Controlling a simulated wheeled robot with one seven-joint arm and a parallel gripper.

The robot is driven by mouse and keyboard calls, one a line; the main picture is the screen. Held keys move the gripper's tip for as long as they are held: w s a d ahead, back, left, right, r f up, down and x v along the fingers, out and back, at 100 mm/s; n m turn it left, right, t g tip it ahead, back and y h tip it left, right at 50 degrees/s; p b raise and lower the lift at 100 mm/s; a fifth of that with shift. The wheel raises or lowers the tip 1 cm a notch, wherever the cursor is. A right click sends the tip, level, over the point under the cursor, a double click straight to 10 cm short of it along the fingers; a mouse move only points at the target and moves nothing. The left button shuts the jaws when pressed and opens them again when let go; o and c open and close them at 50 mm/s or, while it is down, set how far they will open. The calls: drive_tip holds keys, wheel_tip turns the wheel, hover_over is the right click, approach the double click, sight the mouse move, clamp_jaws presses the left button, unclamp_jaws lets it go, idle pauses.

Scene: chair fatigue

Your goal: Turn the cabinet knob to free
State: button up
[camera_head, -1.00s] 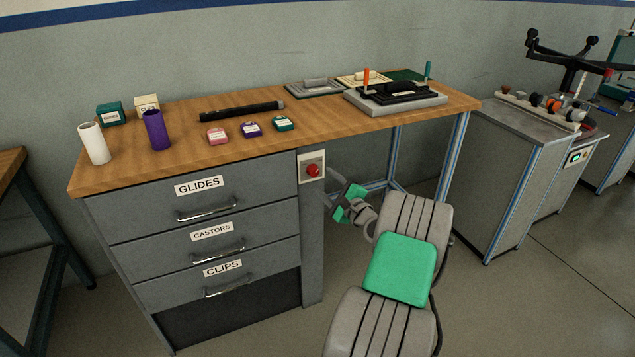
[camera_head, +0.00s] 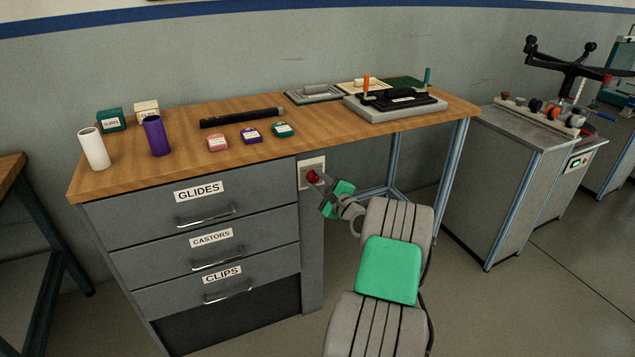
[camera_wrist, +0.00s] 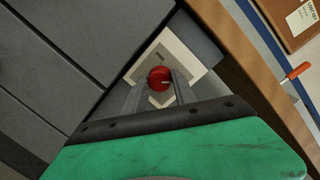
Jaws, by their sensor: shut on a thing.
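The red cabinet knob (camera_head: 313,176) sits on a pale square plate (camera_head: 304,168) at the right end of the grey drawer cabinet (camera_head: 312,240), just under the worktop. In the wrist view the round red knob (camera_wrist: 159,78) shows a small pale mark on its right side. My gripper (camera_head: 318,180) reaches the knob from the right. In the wrist view its two fingers stand on either side of the knob, shut on it. The fingers hide part of the plate.
The drawers marked GLIDES (camera_head: 199,191), CASTORS (camera_head: 211,237) and CLIPS (camera_head: 222,275) are shut. The wooden worktop (camera_head: 350,130) overhangs the knob, with boxes, cylinders and a grey fixture (camera_head: 395,105) on it. A table leg frame (camera_head: 392,160) stands behind my arm.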

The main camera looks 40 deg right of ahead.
clamp_jaws()
drive_tip(key=n+b, duration=0.1)
drive_tip(key=n, duration=0.2)
drive_tip(key=shift+n+b, duration=0.3)
drive_tip(key=n+g+b, duration=0.1)
drive_tip(key=n+b, duration=0.1)
drive_tip(key=n, duration=0.2)
drive_tip(key=n+b, duration=0.2)
drive_tip(key=n+h+b, duration=0.1)
drive_tip(key=n+b, duration=0.1)
drive_tip(key=n, duration=0.1)
drive_tip(key=shift+a+f+g, duration=0.15)
drive_tip(key=shift+g, duration=0.15)
drive_tip(key=shift+n+h+b, duration=0.5)
drive_tip(key=shift+n+b, duration=1.35)
drive_tip(key=shift+n, duration=0.05)
drive_tip(key=shift+r+g, duration=0.2)
drive_tip(key=shift+g, duration=0.1)
